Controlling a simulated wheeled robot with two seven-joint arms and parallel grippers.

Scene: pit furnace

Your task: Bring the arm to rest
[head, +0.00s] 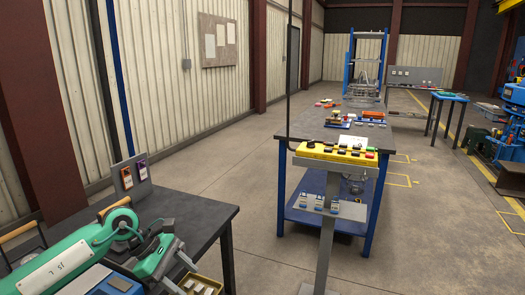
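My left arm, green with a pale panel, comes in at the lower left over the dark workbench (205,208). It bends at a rounded green joint, and more green and grey links lie to the right of it, low in the head view. My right arm and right gripper are not in view. I cannot tell whether my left arm touches the bench.
A yellow tray (187,283) with pale pieces is close beside the arm. An upright panel (133,174) with two cards stands on the bench. A yellow control box (335,152) on a grey post stands before a blue-legged table (282,185). Floor between the benches is clear.

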